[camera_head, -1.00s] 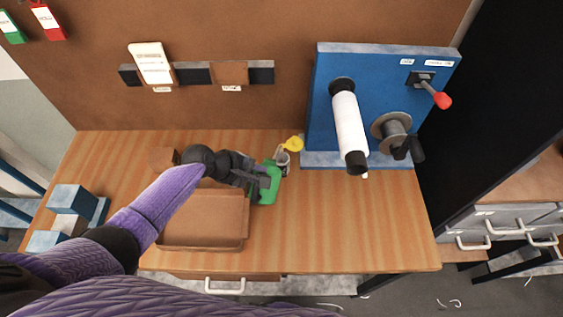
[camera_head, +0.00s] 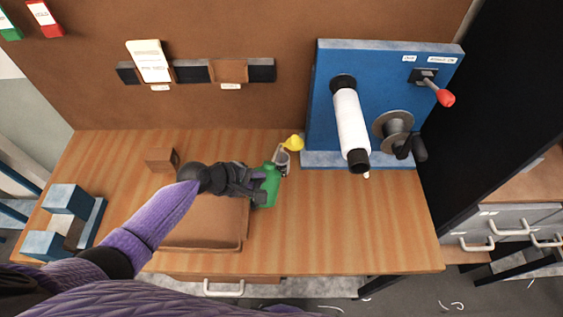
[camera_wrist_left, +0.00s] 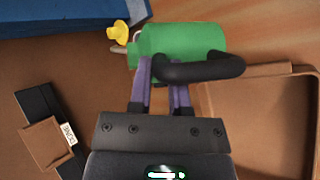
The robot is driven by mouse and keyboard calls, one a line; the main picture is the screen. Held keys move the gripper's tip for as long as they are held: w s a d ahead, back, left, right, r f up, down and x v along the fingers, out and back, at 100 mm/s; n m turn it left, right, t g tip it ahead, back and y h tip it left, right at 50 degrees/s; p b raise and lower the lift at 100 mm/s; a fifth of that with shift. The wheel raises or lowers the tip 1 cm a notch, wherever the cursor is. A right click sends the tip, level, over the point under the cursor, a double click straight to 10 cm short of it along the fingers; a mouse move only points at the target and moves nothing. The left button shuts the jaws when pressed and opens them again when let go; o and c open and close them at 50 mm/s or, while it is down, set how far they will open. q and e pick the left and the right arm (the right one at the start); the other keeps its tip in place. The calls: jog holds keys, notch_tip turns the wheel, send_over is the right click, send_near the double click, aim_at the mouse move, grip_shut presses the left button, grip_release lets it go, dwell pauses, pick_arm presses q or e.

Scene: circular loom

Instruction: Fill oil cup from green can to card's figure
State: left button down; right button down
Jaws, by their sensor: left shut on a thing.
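The green can (camera_head: 268,186) is held in my left gripper (camera_head: 260,182), near the foot of the blue machine. In the left wrist view the can (camera_wrist_left: 182,45) shows its black handle (camera_wrist_left: 205,68), with the purple fingers (camera_wrist_left: 163,85) closed at it. Its narrow end points toward a small grey oil cup (camera_head: 283,160) with a yellow lid (camera_head: 293,143). The yellow lid also shows in the left wrist view (camera_wrist_left: 118,32). I cannot see the oil level or any stream. A white card (camera_head: 150,61) hangs on the back board; its writing is unreadable. My right gripper is out of view.
The blue machine (camera_head: 385,70) carries a white roller (camera_head: 350,120), a red-knobbed lever (camera_head: 444,98) and a crank. A brown tray (camera_head: 205,245) lies below my left arm. The table's right front is clear.

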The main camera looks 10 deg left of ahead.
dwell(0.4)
